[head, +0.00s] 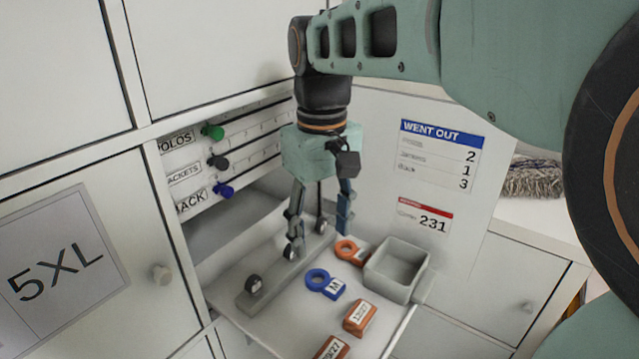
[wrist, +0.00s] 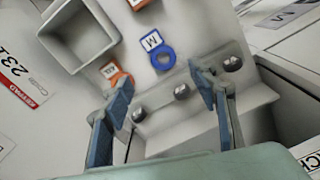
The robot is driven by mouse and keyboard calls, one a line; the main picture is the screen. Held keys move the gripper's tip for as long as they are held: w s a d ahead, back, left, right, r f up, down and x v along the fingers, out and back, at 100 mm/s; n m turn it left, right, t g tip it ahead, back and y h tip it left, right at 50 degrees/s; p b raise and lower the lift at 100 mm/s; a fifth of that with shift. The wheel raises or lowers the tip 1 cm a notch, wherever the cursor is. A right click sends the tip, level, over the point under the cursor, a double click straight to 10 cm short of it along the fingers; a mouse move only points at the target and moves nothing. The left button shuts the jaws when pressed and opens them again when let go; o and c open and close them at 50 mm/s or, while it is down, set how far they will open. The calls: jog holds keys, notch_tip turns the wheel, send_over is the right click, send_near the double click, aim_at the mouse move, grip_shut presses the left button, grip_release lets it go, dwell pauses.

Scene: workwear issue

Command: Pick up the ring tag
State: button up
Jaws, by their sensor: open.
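Two ring tags lie on the pale tray surface. The blue ring tag (head: 309,281) has a white label marked M; it also shows in the wrist view (wrist: 155,60), just beyond the space between my fingertips. The orange ring tag (head: 353,250) lies nearer the grey bin; in the wrist view (wrist: 114,73) it is close to the left fingertip. My gripper (head: 318,236) points down, open and empty, above a grey bar with dark round knobs. In the wrist view my gripper (wrist: 163,84) spans part of that bar. Neither tag is between the fingers.
The square grey bin (head: 420,268) stands right of the tags. Orange labelled blocks (head: 362,318) lie toward the front. The knobbed bar (head: 272,282) runs along the tray's left side. A wall panel (head: 430,190) stands behind; cabinet doors (head: 90,240) are on the left.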

aim_at(318, 271)
jog(key=f, duration=0.9)
jog(key=shift+a+f+p, duration=0.1)
jog(key=shift+a+p, duration=0.15)
jog(key=shift+p, duration=0.15)
jog(key=shift+c, duration=0.5)
jog(key=c, duration=0.8)
